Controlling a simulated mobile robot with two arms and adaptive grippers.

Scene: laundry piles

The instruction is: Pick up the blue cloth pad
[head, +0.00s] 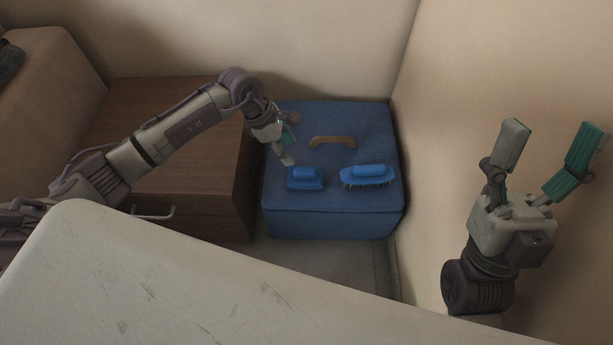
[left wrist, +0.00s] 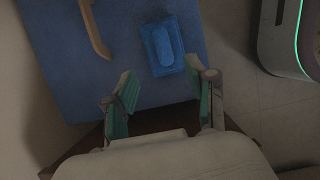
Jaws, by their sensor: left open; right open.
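The blue cloth pad (head: 305,183), a small rectangular block with a rounded blue grip on top, lies on the front left of a blue box lid. It also shows in the left wrist view (left wrist: 164,45), beyond the fingertips. My left gripper (head: 287,140) is open and empty, above the box and just behind the pad in the head view. In the left wrist view its two fingers (left wrist: 168,88) stand apart with nothing between them, and the pad is clear of them. My right gripper (head: 553,142) is open and empty, raised at the right, far from the pad.
A blue brush (head: 367,178) with bristles lies right of the pad. A tan handle (head: 332,141) lies behind them on the blue box (head: 335,222). A brown wooden cabinet (head: 180,110) stands to the left, walls behind and right. A pale surface (head: 170,290) fills the foreground.

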